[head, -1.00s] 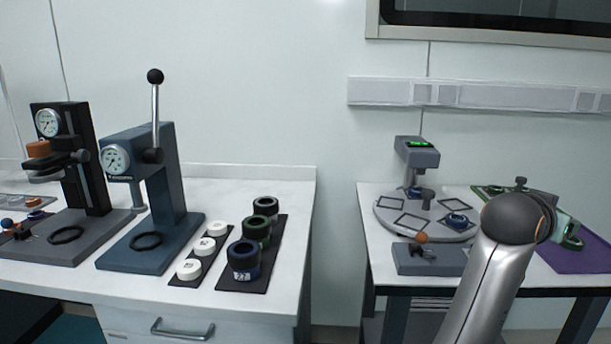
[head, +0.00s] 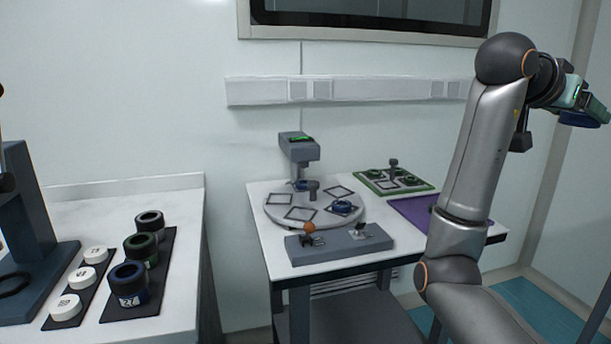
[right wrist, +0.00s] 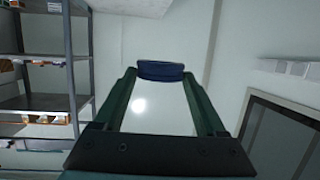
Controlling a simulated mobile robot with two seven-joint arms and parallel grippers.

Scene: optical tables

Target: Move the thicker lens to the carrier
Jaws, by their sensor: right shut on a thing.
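My right gripper (head: 590,106) is raised high at the right edge of the head view, away from the tables. It is shut on a blue round piece (head: 578,119), which looks like a lens mount. In the right wrist view the piece (right wrist: 160,71) sits edge-on between the green fingertips; its glass and thickness cannot be judged. A similar blue ring (head: 342,208) lies on the round grey plate (head: 283,221) of the gauge stand. I cannot tell which fixture is the carrier; a green-framed tray (head: 428,187) with round seats stands at the back right. My left gripper is not in view.
A grey block (head: 340,247) with small clamps and an orange knob is at the table's front. A purple mat (head: 408,209) lies partly behind my right arm. The left table (head: 188,250) bears labelled cylinders. Shelves (right wrist: 45,70) show in the wrist view.

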